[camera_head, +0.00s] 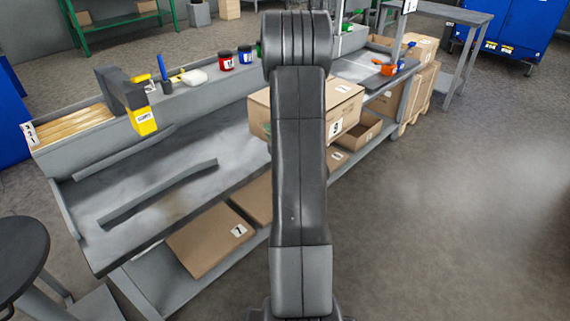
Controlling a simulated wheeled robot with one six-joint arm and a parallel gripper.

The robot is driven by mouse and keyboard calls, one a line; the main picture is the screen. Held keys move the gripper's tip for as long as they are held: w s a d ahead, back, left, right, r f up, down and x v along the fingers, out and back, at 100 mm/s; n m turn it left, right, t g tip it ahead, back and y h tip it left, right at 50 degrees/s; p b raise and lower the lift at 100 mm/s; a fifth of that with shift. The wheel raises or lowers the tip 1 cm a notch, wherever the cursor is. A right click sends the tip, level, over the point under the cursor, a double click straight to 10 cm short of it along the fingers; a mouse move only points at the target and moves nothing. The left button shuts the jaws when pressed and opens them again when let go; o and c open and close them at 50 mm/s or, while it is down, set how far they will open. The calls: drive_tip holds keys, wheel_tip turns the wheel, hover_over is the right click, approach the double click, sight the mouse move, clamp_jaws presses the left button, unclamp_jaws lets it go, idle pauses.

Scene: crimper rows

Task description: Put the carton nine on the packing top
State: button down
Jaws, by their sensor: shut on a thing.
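A brown carton with a "9" label (345,108) shows to the right of my arm, and part of it shows to the left. It is at the front edge of the grey bench top (215,150); I cannot tell whether it touches the top or is held above it. My arm crosses the middle of the view and covers the carton's centre. My gripper is hidden behind the arm, so its fingers and their hold do not show.
Two grey strips (155,193) lie on the bench top's left part. Red and blue jars (226,61) stand along the back ledge. An orange tool (385,68) lies at the far right. Other cartons, one labelled "7" (212,238), sit on the lower shelf. Floor at right is clear.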

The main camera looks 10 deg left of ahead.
drive_tip(key=s+a+n+g+y+b, duration=0.3)
drive_tip(key=a+b, duration=0.1)
drive_tip(key=b, duration=0.3)
wheel_tip(320, 180, down, 9)
drive_tip(key=b, duration=0.2)
drive_tip(key=shift+d+b, duration=0.15)
drive_tip(key=shift+b, duration=0.15)
drive_tip(key=shift+w+f+b, duration=0.1)
drive_tip(key=shift+f+b, duration=0.15)
drive_tip(key=shift+b, duration=0.05)
drive_tip(key=c, duration=1.5)
unclamp_jaws()
drive_tip(key=shift+r+p, duration=0.2)
drive_tip(key=shift+p, duration=0.1)
